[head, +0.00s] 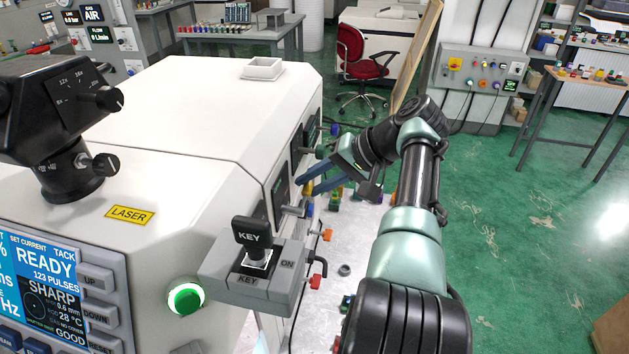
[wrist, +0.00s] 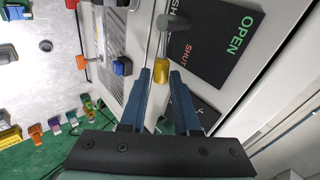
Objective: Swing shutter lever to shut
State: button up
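In the wrist view a dark label plate (wrist: 215,40) reads OPEN and SHUT. A lever in front of it has a grey knob (wrist: 177,21) and a yellow part (wrist: 162,68). My gripper (wrist: 161,75) has its two blue fingers apart, with the yellow part at the gap between their tips. I cannot tell whether either finger touches it. In the head view my gripper (head: 302,189) reaches the machine's side face, with the yellow part (head: 308,188) at the tips. Which label the lever points at is not clear.
The large white machine (head: 190,115) stands left of my arm. A key switch box (head: 262,277) juts from its near side. Small coloured parts (wrist: 70,118) lie on a pale surface beside the machine. Green floor (head: 500,220) is open to the right.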

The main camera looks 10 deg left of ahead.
dwell(0.3)
jog(key=b+v, duration=0.3)
jog(key=v, duration=1)
